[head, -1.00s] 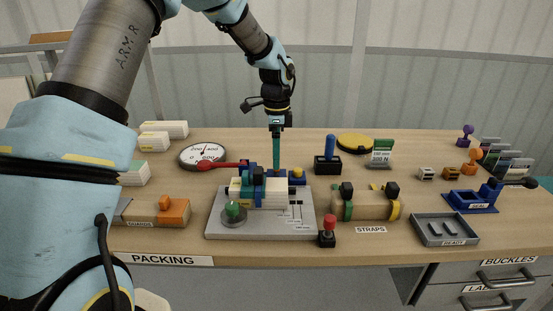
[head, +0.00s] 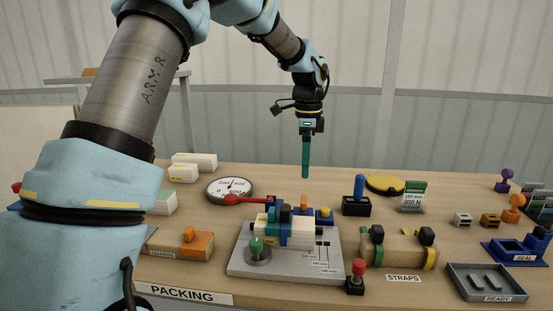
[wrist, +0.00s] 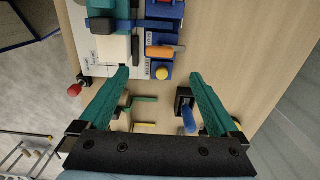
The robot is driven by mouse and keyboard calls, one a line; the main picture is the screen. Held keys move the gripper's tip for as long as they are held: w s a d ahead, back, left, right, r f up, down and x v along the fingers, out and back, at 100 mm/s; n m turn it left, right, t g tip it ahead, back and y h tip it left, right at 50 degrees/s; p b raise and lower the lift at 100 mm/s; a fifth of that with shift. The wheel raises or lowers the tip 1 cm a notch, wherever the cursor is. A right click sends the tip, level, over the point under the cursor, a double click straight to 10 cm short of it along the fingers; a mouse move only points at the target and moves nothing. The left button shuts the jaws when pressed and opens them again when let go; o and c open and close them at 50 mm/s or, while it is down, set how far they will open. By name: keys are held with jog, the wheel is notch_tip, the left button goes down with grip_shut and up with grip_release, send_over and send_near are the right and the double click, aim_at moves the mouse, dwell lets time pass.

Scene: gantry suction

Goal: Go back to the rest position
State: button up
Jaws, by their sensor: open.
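The air around my gripper is clear.

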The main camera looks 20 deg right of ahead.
jog(key=a+f+n, duration=0.3)
jog(key=a+n, duration=0.8)
jog(key=a, duration=1)
jog(key=s+a+f+n, duration=0.1)
jog(key=s+a+n, duration=0.4)
jog(key=a, duration=0.2)
jog(key=s+a+f+n+t, duration=0.1)
jog(key=s+a+f+n, duration=0.1)
jog(key=s+a+n, duration=0.3)
jog(key=a+n, duration=0.1)
jog(key=a, duration=0.2)
jog(key=shift+s+a+t, duration=0.2)
jog(key=shift+s+t, duration=0.1)
jog(key=shift+s, duration=0.1)
